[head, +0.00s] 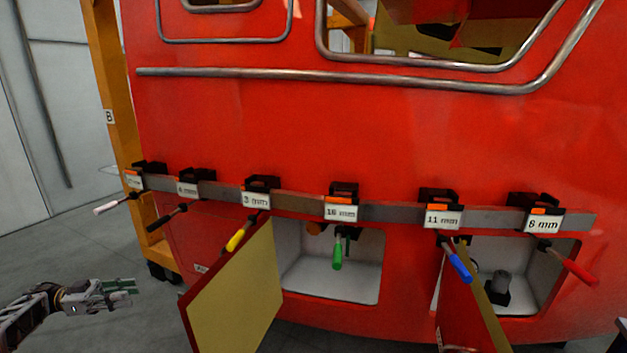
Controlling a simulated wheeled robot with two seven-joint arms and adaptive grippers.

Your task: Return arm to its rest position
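My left gripper (128,293) is at the lower left, over the grey floor. It points right and is clear of the red train nosecone (420,120), left of the open yellow-faced door. I see no tool in it, but its finger gap is too small to judge. My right gripper is out of view. A magnetic-looking grey strip (390,213) across the nosecone carries labelled black holders with screwdrivers: white (110,206), black (166,217), yellow (238,236), green (337,252), blue (457,262) and red (575,266).
Two open doors, one left (235,295) and one right (465,310), stick out from the nosecone's white compartments (335,285). The right compartment holds a dark grey part (498,288). An orange post (112,110) stands at the left. Floor (50,255) near my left gripper is clear.

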